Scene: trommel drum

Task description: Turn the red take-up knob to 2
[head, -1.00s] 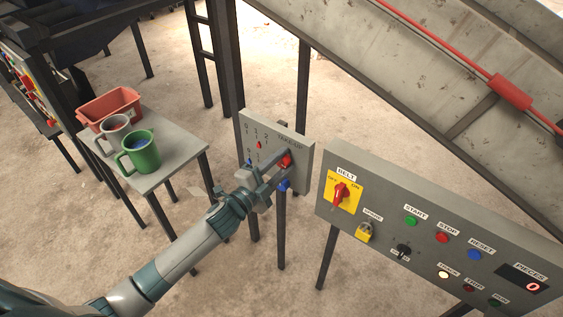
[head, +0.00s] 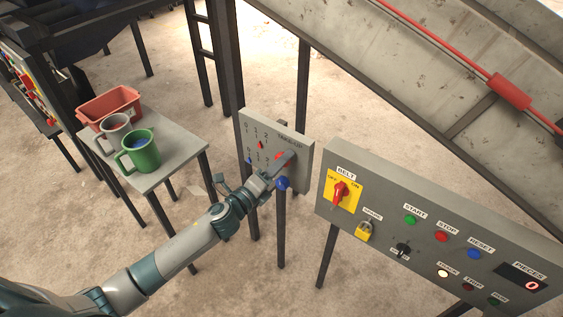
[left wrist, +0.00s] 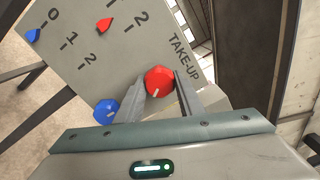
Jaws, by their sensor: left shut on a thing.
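The red take-up knob (left wrist: 159,80) is a round knob with a white line, which points down and slightly left in the left wrist view. It sits on the grey TAKE-UP panel (left wrist: 150,50). My left gripper (left wrist: 160,88) is shut on it, one finger on each side. In the head view the knob (head: 281,157) is partly hidden by my left gripper (head: 284,162). A red pointer (left wrist: 104,24) stands by a scale with 1 and 2; I cannot tell its exact reading. My right gripper is not in view.
A blue knob (left wrist: 106,111) sits close beside my left finger, with its blue pointer (left wrist: 33,34) on another scale. A grey control panel (head: 328,190) stands to the right. A small table (head: 178,165) with a green mug (head: 140,154) and red bin (head: 108,104) is at left.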

